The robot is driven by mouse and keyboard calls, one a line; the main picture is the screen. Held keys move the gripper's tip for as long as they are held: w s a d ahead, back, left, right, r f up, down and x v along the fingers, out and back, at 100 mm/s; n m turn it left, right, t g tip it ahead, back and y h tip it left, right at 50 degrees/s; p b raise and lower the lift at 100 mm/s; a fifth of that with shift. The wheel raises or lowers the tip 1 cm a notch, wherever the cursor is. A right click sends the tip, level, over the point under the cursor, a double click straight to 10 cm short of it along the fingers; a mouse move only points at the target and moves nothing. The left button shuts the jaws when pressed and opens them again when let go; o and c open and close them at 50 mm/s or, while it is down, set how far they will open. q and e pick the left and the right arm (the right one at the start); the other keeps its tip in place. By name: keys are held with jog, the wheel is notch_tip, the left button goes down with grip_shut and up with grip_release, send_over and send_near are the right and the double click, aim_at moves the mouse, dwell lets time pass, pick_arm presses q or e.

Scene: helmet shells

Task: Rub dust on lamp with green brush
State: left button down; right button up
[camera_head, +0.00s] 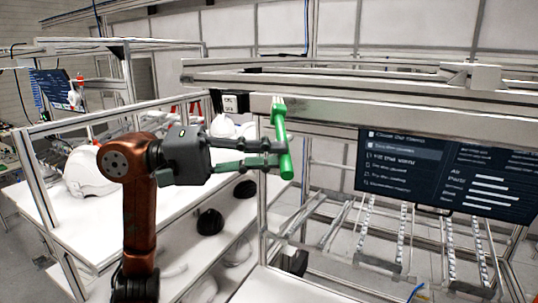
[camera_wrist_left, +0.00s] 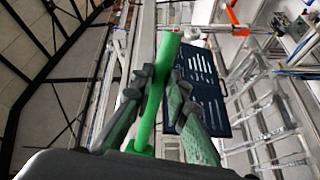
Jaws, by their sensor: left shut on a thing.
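My left gripper (camera_head: 277,154) reaches in from the left, with its two fingers shut around a green brush (camera_head: 284,135). The brush stands nearly upright, its wider top end in front of the grey beam of the frame. In the left wrist view the brush (camera_wrist_left: 159,85) rises between the two fingers (camera_wrist_left: 157,92). I cannot tell whether the brush touches the beam. No lamp can be made out for certain; a small black-and-white box (camera_head: 229,103) is fixed at the beam's left end, just left of the brush. Dust cannot be made out. My right gripper is not in view.
The metal beam (camera_head: 400,122) crosses above a dark screen (camera_head: 445,172) at the right. A white shelf table (camera_head: 95,222) with white helmet shells (camera_head: 90,172) and a black shell (camera_head: 209,222) stands at the left. Sloped roller rails (camera_head: 405,240) lie below the screen.

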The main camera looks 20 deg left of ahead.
aim_at(280, 159)
pick_arm(q)
jog(key=shift+w, duration=0.15)
jog(key=shift+s+d, duration=0.15)
jog(key=shift+d, duration=0.8)
jog(key=shift+s+d, duration=0.15)
jog(key=shift+d, duration=0.8)
jog(key=a, duration=0.4)
jog(key=shift+w+b, duration=0.3)
jog(key=shift+b, duration=0.05)
jog(key=shift+d, duration=0.1)
jog(key=s+b, duration=0.2)
jog(key=s, duration=0.4)
jog(key=shift+a, duration=0.25)
